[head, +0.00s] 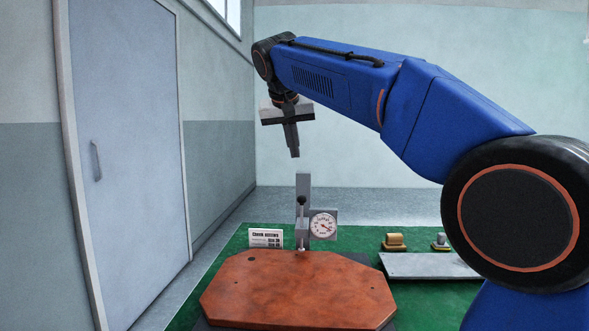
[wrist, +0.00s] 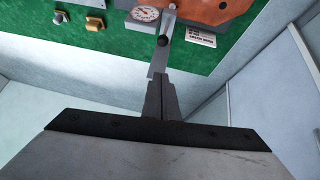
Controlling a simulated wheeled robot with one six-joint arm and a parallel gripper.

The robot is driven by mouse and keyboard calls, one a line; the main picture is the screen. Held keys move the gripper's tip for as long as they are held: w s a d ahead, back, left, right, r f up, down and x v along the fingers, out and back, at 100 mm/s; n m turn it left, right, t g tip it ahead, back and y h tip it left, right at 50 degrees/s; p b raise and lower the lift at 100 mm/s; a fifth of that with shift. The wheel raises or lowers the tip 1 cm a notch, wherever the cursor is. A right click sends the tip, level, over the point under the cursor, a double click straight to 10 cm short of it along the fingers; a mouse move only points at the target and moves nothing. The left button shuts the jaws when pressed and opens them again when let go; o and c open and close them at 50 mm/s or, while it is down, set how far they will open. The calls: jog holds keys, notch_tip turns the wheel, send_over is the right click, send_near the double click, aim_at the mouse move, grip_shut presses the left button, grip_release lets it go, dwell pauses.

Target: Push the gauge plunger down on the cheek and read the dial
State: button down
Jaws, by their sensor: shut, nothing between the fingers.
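The cheek (head: 290,292) is a reddish-brown plate with clipped corners at the front of the green surface, and part of it shows in the wrist view (wrist: 215,10). The gauge stands at its far edge, with a grey post (head: 303,182), a white round dial (head: 323,225) and a dark-knobbed plunger (head: 301,201). The dial (wrist: 145,14) and knob (wrist: 163,40) also show in the wrist view. The dial's needle is too small to read surely. My gripper (head: 295,156) is shut and empty, pointing down above the post, apart from it in the head view.
A small printed card (head: 266,238) stands left of the gauge. A grey plate (head: 425,265) lies at right, with a brass-coloured block (head: 395,242) and a small grey part (head: 439,241) behind it. A door (head: 125,140) is on the left wall.

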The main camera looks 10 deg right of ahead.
send_over(301, 197)
jog(key=f, duration=0.8)
jog(key=shift+w+a, duration=0.2)
jog(key=shift+a, duration=0.1)
jog(key=shift+s+f, duration=0.15)
jog(key=shift+f, duration=0.4)
jog(key=shift+s+f, duration=0.15)
jog(key=shift+f, duration=1.05)
jog(key=shift+s+f, duration=0.15)
jog(key=shift+f, duration=1.25)
jog(key=shift+d, duration=0.1)
